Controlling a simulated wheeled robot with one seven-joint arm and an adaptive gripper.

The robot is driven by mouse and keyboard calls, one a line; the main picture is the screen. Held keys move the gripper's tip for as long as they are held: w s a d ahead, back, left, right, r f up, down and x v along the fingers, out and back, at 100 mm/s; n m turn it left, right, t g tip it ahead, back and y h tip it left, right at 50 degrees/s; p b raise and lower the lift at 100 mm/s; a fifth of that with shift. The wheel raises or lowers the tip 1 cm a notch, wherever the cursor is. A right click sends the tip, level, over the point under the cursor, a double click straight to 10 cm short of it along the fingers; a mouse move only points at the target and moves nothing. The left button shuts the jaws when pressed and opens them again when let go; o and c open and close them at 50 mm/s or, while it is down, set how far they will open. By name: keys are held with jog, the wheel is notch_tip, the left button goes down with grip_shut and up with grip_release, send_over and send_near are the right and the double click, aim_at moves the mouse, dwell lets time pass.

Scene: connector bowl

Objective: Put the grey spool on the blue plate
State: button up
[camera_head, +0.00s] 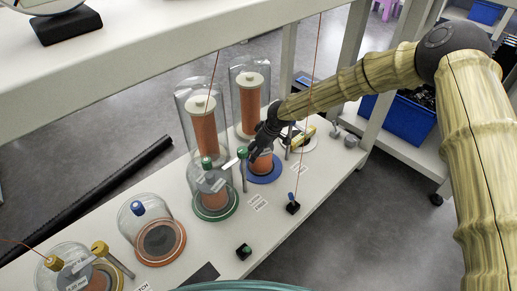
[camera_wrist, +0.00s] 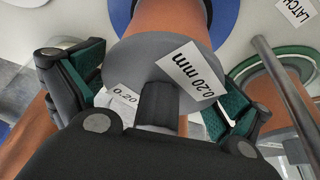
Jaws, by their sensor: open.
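The grey spool (camera_head: 262,165) is wound with copper-coloured wire and stands upright on the blue plate (camera_head: 265,181). In the wrist view the spool's grey top flange (camera_wrist: 150,52) carries a white 0.20 mm label, and part of the blue plate (camera_wrist: 227,22) shows beyond it. My gripper (camera_head: 259,147) is over the top of the spool in the head view. In the wrist view my gripper (camera_wrist: 158,80) is open, one teal-padded finger on each side of the flange. I cannot tell whether a pad touches it. My gripper hides part of the spool top in the head view.
A clear dome with a copper spool stands on a green-rimmed plate (camera_head: 215,215) close by on the left. Tall covered spools (camera_head: 204,130) stand behind. A domed orange-rimmed plate (camera_head: 160,250) is nearer. A small black latch (camera_head: 293,207) stands at right; bare table lies around it.

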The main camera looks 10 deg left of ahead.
jog(key=p+v, duration=0.4)
jog(key=v, duration=0.6)
jog(key=shift+p+v, duration=0.3)
jog(key=shift+v, duration=0.45)
jog(key=shift+s+d+r, duration=0.1)
jog(key=shift+s, duration=0.05)
